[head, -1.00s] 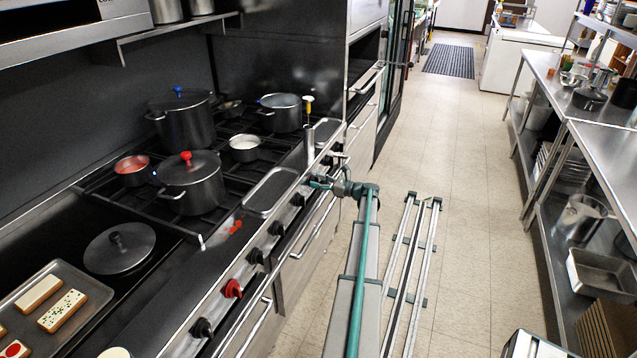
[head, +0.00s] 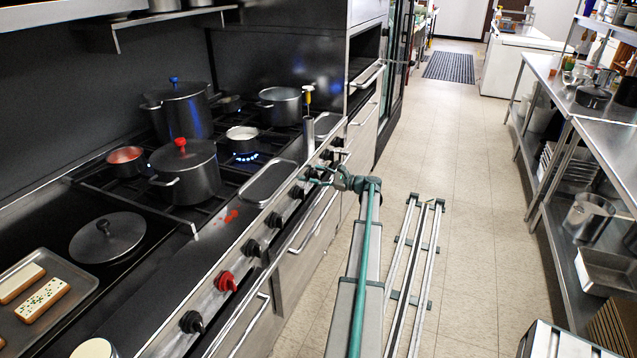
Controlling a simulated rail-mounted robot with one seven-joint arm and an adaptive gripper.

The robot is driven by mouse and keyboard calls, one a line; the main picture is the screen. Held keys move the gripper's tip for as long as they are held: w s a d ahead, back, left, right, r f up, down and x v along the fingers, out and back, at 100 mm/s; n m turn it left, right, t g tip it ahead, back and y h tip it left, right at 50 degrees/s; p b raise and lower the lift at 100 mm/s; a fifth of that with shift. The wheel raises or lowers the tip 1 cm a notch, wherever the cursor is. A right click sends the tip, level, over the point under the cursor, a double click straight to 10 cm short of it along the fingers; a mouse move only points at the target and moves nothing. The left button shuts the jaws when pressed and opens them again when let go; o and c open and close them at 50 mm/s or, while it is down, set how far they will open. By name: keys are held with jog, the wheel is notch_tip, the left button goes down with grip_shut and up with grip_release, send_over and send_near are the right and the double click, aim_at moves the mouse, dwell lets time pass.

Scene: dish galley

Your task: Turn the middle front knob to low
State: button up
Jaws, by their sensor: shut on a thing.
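The stove's front panel carries a row of knobs, most of them black, such as this black knob (head: 274,220), and one red knob (head: 225,283). My gripper (head: 316,176) is at the panel, to the right of and beyond the nearer black knobs. It is shut on one of the front knobs, which its fingers largely hide; the knob's pointer cannot be read.
A dark pot with a red lid knob (head: 187,175), a taller pot with a blue one (head: 182,112) and a red-filled saucepan (head: 127,161) stand on the range. Oven handles (head: 313,222) stick out below the panel. The aisle floor (head: 460,180) is largely clear.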

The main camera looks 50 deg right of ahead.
jog(key=shift+n+b, duration=0.45)
jog(key=shift+n, duration=0.05)
jog(key=o, duration=1.2)
jog(key=shift+s, duration=0.1)
jog(key=v, duration=1.1)
jog(key=shift+s+d, duration=0.1)
jog(key=shift+s, duration=0.25)
jog(key=shift+f, duration=0.1)
